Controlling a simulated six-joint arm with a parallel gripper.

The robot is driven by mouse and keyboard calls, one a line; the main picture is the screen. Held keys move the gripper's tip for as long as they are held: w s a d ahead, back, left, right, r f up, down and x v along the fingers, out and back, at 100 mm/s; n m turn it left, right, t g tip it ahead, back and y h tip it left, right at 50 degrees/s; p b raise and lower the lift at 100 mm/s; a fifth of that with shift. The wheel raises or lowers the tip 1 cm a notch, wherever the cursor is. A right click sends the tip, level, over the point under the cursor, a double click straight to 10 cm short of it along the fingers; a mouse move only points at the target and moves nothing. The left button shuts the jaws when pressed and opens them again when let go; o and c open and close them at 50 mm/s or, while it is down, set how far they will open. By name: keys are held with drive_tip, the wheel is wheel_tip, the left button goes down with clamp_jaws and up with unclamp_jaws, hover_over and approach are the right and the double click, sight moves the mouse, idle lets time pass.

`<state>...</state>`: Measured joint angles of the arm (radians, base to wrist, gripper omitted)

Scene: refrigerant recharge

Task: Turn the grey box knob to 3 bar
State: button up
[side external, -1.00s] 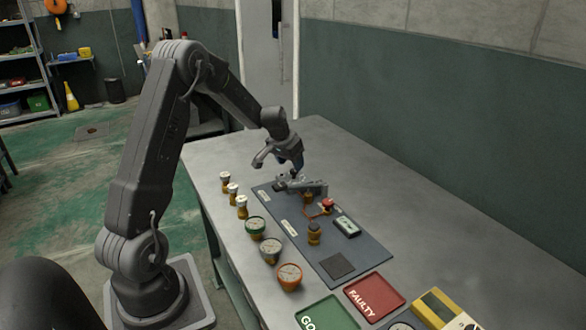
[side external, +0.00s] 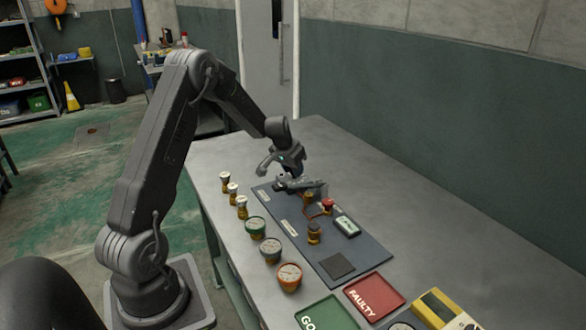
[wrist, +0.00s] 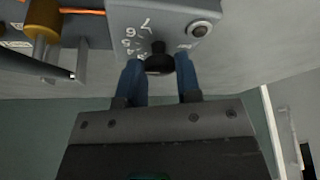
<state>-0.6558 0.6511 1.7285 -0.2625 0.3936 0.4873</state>
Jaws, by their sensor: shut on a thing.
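The grey box (side external: 309,186) sits on the dark mat on the bench, under my gripper in the side view. In the wrist view the grey box (wrist: 180,18) fills the top middle, with white numerals and a round metal button or screw on its face. Its black knob (wrist: 159,62) lies between the two blue fingers of my gripper (wrist: 161,70). My gripper (side external: 294,171) is shut on the knob. The fingers hide part of the scale, and I cannot read the knob's setting.
Brass fittings (side external: 314,233) and a small device (side external: 347,226) are on the mat (side external: 325,248) near the box. Several gauges (side external: 271,251) line the bench's left side. Green and red trays (side external: 374,296) are in front.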

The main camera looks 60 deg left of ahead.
drive_tip(key=shift+c, duration=0.9)
drive_tip(key=shift+n, duration=0.3)
drive_tip(key=shift+d+n+g+y, duration=0.1)
drive_tip(key=shift+n+g+y, duration=0.25)
drive_tip(key=shift+n, duration=0.85)
drive_tip(key=o, duration=0.9)
